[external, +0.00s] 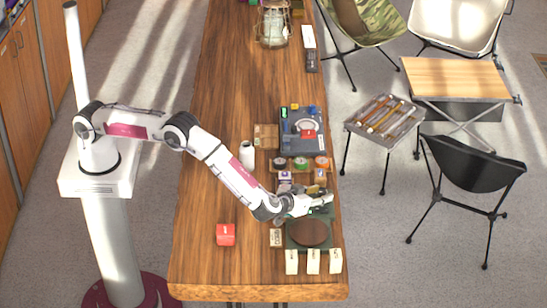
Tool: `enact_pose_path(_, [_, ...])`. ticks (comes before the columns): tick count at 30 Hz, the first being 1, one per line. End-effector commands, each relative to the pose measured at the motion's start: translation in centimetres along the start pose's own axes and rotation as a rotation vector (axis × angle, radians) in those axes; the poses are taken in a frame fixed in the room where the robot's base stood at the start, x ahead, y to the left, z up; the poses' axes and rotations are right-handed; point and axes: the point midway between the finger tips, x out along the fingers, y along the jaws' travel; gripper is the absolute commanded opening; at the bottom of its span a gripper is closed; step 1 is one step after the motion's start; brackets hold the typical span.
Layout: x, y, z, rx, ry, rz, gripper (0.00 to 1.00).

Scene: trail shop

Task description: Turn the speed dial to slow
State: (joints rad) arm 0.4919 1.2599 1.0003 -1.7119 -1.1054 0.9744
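A dark green device with a round brown disc (310,232) stands near the front end of the wooden table. My gripper (325,199) is low over the back edge of this device, with its fingers pointing right. The fingers are too small in the picture to tell whether they are open or shut, or whether they touch anything. I cannot make out the speed dial or its setting. My gripper and wrist cover part of the device's back edge.
Three cream blocks (313,262) stand along the device's front side. A small box (276,238) is to its left, and a red box (226,235) is farther left. Behind are a rack of rolls (300,164), a white cylinder (247,155) and a grey case (304,141).

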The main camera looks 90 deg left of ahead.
Motion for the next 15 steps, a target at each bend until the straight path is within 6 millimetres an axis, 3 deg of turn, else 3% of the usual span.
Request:
enact_pose_path(11, [0.40,0.03,-0.02,0.000,0.000,0.001,0.35])
enact_pose_path(15, [0.40,0.02,-0.01,0.000,0.000,0.001,0.04])
